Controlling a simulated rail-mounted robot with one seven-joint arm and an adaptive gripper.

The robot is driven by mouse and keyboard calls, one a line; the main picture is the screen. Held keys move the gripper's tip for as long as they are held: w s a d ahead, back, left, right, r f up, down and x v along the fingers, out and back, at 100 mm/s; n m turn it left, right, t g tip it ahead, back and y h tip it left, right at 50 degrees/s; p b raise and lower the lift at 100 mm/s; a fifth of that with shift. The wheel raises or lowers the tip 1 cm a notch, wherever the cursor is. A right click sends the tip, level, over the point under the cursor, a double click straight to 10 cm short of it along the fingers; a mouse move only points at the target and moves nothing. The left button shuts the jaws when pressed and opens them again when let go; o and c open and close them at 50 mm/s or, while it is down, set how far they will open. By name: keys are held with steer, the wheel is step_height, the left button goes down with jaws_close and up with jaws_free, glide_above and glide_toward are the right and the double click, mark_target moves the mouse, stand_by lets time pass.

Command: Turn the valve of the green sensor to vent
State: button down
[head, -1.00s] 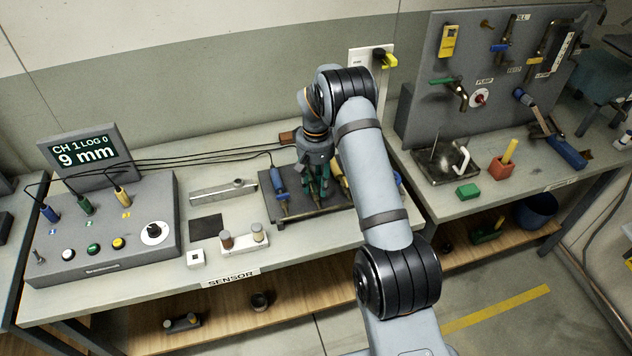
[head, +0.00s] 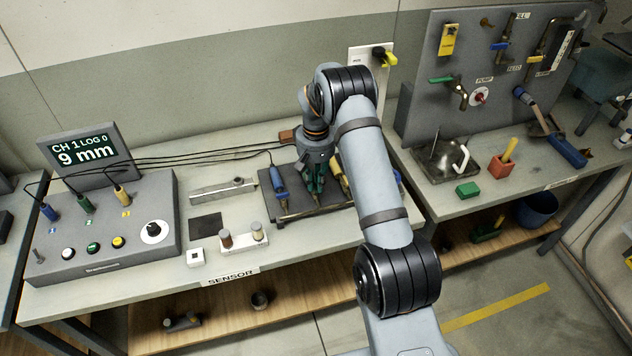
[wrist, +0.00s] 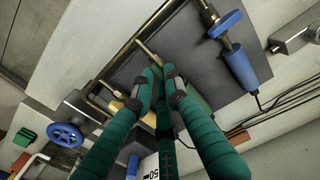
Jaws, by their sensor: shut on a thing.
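The green sensor (wrist: 201,101) is mostly hidden behind my fingers in the wrist view; only a bit of its body and a brass stem show. My gripper (wrist: 160,76) has dark green fingers, closed together at the top of that stem. The fingertips hide the valve handle, so its exact angle cannot be told. In the head view my gripper (head: 315,187) is low over the sensor rack, between the blue sensor (head: 279,181) and the yellow sensor. The blue sensor (wrist: 241,68) has a blue valve handle (wrist: 224,24) in the wrist view.
The dark rack (head: 268,203) stands on the bench, with brass pipe along its front. A small block with two posts (head: 243,238) stands left of the rack.

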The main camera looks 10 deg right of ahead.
steer(key=shift+f+m+b, duration=0.1)
steer(key=shift+m+b, duration=0.3)
steer(key=shift+b, duration=0.1)
steer(key=m+b, duration=0.2)
steer(key=b, duration=0.1)
steer(key=shift+f+m, duration=0.15)
steer(key=shift+m, duration=0.25)
steer(key=m+b, duration=0.3)
steer(key=shift+s+m, duration=0.1)
steer(key=shift+m, duration=0.3)
steer(key=m+b, duration=0.2)
steer(key=m, duration=0.1)
steer(key=shift+a+b, duration=0.1)
steer(key=shift+b, duration=0.2)
steer(key=m+b, duration=0.3)
steer(key=m, duration=0.2)
steer(key=shift+s+m, duration=0.15)
steer(key=shift+m, duration=0.25)
steer(key=shift+a+r+m+b, duration=0.15)
steer(key=shift+m+b, duration=0.15)
steer(key=shift+m, duration=0.45)
steer(key=shift+d+r+m+b, duration=0.1)
steer(key=shift+m+b, duration=0.2)
steer(key=shift+m, duration=0.45)
steer(key=shift+a, duration=0.1)
steer(key=c, duration=1.7)
jaws_free()
steer(key=shift+c, duration=0.2)
